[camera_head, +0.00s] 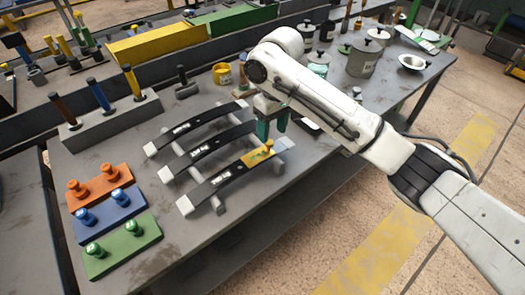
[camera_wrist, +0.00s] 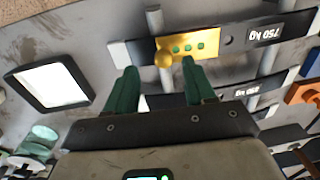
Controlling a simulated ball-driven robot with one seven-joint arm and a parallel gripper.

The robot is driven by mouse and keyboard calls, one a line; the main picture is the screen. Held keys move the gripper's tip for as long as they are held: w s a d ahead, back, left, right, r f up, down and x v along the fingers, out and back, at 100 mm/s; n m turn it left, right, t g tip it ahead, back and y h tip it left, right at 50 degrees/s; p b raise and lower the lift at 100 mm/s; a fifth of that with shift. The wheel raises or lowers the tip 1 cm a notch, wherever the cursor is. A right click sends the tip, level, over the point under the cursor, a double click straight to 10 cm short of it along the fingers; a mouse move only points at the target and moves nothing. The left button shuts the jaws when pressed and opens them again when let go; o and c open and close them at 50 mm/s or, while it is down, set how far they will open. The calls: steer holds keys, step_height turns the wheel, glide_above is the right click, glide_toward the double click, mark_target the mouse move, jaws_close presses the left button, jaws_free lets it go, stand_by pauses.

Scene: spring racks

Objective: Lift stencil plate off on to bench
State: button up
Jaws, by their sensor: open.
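The stencil plate (camera_head: 257,158) is a small yellow plate with a round yellow knob. It lies across the front dark leaf spring (camera_head: 215,183), near its right end. In the wrist view the stencil plate (camera_wrist: 204,32) shows green square openings, with its knob (camera_wrist: 163,60) at the near edge. My gripper (camera_head: 272,128) has two green fingers and is open and empty, above and just behind the plate. In the wrist view my gripper (camera_wrist: 159,66) has its fingertips on either side of the knob; contact cannot be told. The grey bench (camera_head: 180,236) carries the springs.
Two more dark springs lie behind on grey bars. Orange (camera_head: 100,182), blue (camera_head: 108,213) and green (camera_head: 123,245) blocks with knobs stand at left. A dark-framed pale panel (camera_wrist: 48,84) lies beside the springs.

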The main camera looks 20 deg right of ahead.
mark_target(269, 142)
steer(key=shift+a+f+p, duration=0.15)
steer(key=shift+a+f, duration=0.05)
steer(key=shift+f, duration=0.95)
steer(key=shift+a+f+p, duration=0.15)
steer(key=shift+a+f, duration=0.05)
steer(key=shift+f, duration=0.9)
steer(key=c, duration=0.9)
steer(key=shift+r, duration=0.15)
